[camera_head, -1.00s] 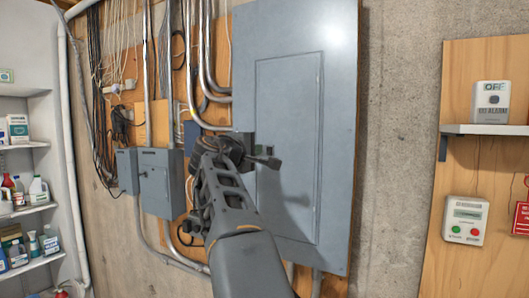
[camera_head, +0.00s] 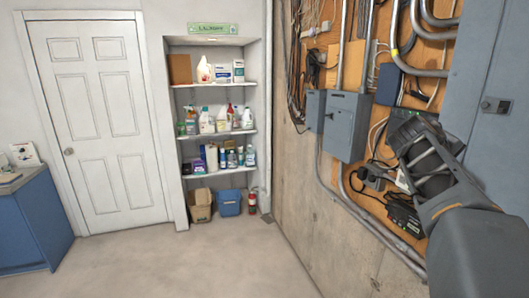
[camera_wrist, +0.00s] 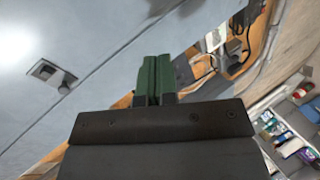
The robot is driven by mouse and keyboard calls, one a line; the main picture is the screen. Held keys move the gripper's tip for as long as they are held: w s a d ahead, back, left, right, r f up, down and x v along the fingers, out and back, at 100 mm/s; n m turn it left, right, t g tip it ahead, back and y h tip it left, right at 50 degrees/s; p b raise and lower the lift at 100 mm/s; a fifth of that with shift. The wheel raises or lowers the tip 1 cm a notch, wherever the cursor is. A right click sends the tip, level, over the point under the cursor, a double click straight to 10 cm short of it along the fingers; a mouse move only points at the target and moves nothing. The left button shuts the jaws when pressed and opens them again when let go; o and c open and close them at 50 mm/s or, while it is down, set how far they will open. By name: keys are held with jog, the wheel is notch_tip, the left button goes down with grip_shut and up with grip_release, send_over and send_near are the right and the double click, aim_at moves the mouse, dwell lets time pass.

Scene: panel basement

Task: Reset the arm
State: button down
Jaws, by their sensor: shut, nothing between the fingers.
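My arm is at the right of the head view, with its wrist (camera_head: 425,155) raised in front of the electrical panel (camera_head: 497,75). The fingers are hidden behind the wrist there. In the wrist view, the green fingers of my gripper (camera_wrist: 153,75) are shut together with nothing between them. The grey panel door (camera_wrist: 110,35) fills the upper left of that view, and its small dark latch (camera_wrist: 52,76) is to the left of the fingers, apart from them. The latch also shows in the head view (camera_head: 495,105).
Grey boxes (camera_head: 346,125), conduits and cables cover the plywood beside my arm. Shelves with bottles (camera_head: 215,138) stand in the corner, with a blue bin (camera_head: 229,203) and a red extinguisher (camera_head: 251,204) below. A white door (camera_head: 95,120) and blue cabinet (camera_head: 30,225) are left. The middle floor is clear.

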jog(key=s+a+f+m+y, duration=0.1)
jog(key=s+a+f+y, duration=0.2)
jog(key=a+f+y, duration=0.8)
jog(key=s+a+f, duration=0.5)
jog(key=a+f, duration=0.3)
jog(key=a, duration=0.1)
jog(key=s+a+f+y, duration=0.1)
jog(key=s+a+f, duration=0.4)
jog(key=a+f, duration=0.2)
jog(key=a, duration=0.2)
jog(key=shift+a+f, duration=0.35)
jog(key=shift+a, duration=0.05)
jog(key=shift+d, duration=0.15)
